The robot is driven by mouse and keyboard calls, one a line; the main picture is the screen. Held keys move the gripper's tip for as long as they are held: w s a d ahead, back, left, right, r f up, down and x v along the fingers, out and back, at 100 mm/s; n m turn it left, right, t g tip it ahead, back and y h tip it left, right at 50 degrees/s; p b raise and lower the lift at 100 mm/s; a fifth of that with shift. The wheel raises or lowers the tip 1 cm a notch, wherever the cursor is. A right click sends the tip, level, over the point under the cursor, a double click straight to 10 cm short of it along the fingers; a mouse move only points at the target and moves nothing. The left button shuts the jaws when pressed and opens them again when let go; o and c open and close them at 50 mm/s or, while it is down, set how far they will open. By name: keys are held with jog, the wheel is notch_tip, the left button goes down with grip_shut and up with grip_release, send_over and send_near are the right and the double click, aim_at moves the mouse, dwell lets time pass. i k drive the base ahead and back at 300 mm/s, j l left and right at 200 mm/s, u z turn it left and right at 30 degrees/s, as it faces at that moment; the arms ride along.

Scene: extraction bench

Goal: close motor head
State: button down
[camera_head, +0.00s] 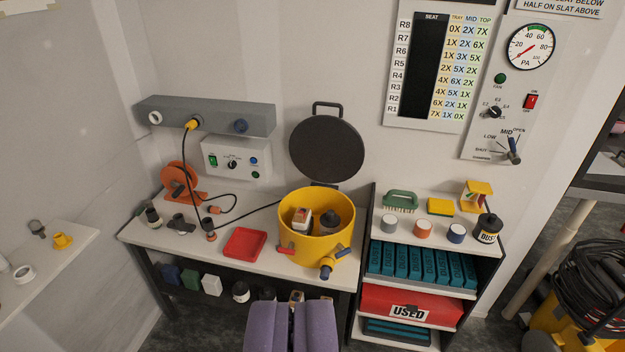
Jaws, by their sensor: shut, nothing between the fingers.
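The motor head appears to be the round dark lid (326,147) with a handle on its top edge. It stands upright, tilted open behind the yellow drum (318,240), joined at the drum's back rim. The drum sits on the white bench, open at the top, with a small white-and-red item (301,218) and a dark round item (329,222) inside. Red and blue latches show on the drum's front.
A red tray (245,243) lies left of the drum. A corded nozzle (210,232) and an orange reel (179,180) are further left. Wall panels hang behind.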

aim_at(326, 148)
jog(key=i+z, duration=0.1)
jog(key=i, duration=0.4)
jog(key=i+j, duration=0.2)
jog(key=i, duration=0.25)
jog(key=i+j+z, duration=0.15)
jog(key=i, duration=0.35)
jog(key=i+j+z, duration=0.1)
jog(key=i, duration=0.35)
jog(key=i+j, duration=0.2)
jog(key=i, duration=0.3)
jog(key=i+j+z, duration=0.15)
jog(key=i, duration=0.3)
